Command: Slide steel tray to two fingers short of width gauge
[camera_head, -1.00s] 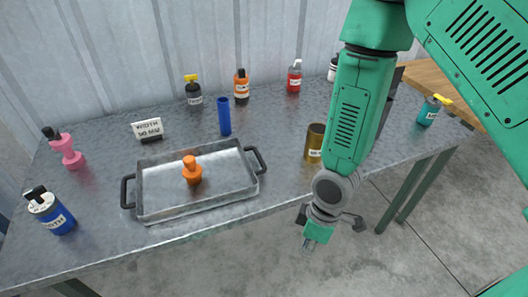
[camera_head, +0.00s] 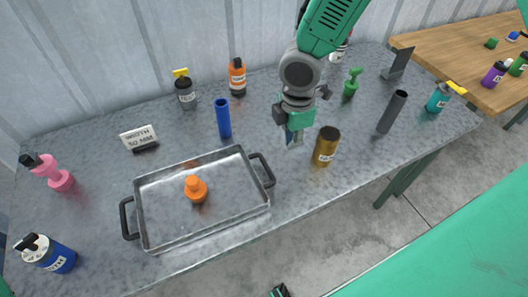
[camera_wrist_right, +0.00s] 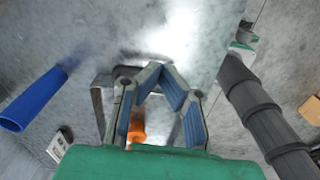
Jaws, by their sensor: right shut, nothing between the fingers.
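The steel tray (camera_head: 165,238) lies on the grey table in the head view, with a black handle at each end and an orange bottle (camera_head: 196,190) standing in it. A white card reading WIDTH 50 MM (camera_head: 139,139) stands on a dark foot behind the tray's left part, apart from it. My right gripper (camera_head: 293,141) is shut and empty above the table, right of the tray and beside the brown cylinder. In the right wrist view its blue-padded fingers (camera_wrist_right: 163,78) show, with the orange bottle (camera_wrist_right: 138,126) beyond them.
A blue tube (camera_head: 223,118) stands just behind the tray. A brown cylinder (camera_head: 326,147) and a dark grey tube (camera_head: 392,112) stand to the right. A pink bottle (camera_head: 50,172) and a blue bottle (camera_head: 48,255) are at the left. Bare tabletop lies left of the tray.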

